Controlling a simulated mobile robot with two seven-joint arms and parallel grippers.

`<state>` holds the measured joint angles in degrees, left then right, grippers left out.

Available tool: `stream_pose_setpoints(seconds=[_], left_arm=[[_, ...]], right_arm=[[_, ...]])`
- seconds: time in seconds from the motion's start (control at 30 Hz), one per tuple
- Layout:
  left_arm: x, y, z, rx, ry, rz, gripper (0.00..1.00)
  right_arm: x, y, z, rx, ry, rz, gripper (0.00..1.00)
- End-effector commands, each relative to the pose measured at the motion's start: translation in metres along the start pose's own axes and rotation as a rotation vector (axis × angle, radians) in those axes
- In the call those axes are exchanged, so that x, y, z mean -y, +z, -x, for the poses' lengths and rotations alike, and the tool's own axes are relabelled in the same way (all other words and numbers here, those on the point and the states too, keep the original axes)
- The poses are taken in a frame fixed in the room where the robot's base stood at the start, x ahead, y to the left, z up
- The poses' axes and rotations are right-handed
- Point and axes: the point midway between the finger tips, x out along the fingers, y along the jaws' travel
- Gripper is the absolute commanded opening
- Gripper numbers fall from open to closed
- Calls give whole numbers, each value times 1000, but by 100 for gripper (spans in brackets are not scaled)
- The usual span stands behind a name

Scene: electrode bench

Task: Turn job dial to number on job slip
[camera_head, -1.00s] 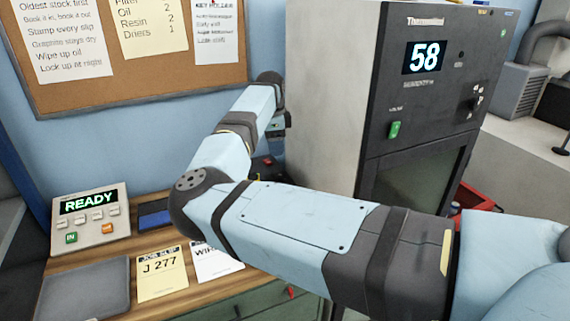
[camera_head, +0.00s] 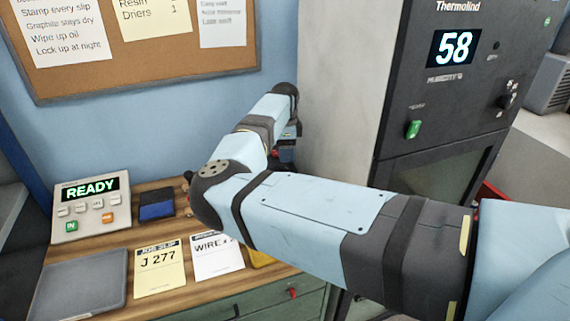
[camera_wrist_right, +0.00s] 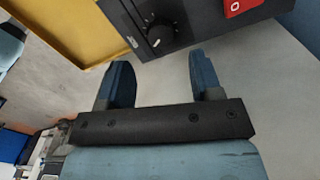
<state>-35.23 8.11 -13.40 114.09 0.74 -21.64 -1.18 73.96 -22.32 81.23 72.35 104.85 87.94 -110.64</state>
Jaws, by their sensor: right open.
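The job slip (camera_head: 160,268) is a pale yellow card reading J 277, lying flat on the wooden bench in the head view. In the right wrist view, a dark round knob (camera_wrist_right: 160,36) with a white mark sits on a black box and may be the job dial; its numbers are too small to read. My right gripper (camera_wrist_right: 158,68) is open and empty, its two blue fingers pointing towards the box, with the knob ahead between them and apart from them. In the head view its fingers are largely hidden by my right arm. My left gripper is not in view.
A grey console (camera_head: 90,208) shows READY. A white WIRE card (camera_head: 216,258) and a blue pad (camera_head: 157,205) lie near the slip. A tall dark cabinet (camera_head: 425,120) displaying 58 stands right. A yellow tray (camera_wrist_right: 75,25) and red O button (camera_wrist_right: 240,7) flank the knob.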

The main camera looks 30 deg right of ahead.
Motion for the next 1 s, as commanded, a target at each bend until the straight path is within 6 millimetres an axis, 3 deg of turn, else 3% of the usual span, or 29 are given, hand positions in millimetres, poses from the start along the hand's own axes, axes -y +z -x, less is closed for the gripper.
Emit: stream_pose_setpoints(seconds=[0.1, 0.3, 0.73, 0.93, 1.0], left_arm=[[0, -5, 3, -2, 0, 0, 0], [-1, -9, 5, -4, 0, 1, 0], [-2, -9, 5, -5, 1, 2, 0], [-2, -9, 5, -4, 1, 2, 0], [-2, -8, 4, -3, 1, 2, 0]], right_arm=[[0, -1, -23, -1, 1, 0, 59], [0, 0, -51, 0, 0, 0, 59], [0, 0, -63, 0, -1, -1, 59], [0, 0, -62, 0, -1, -1, 15], [0, 0, -62, 0, -1, -1, 10]])
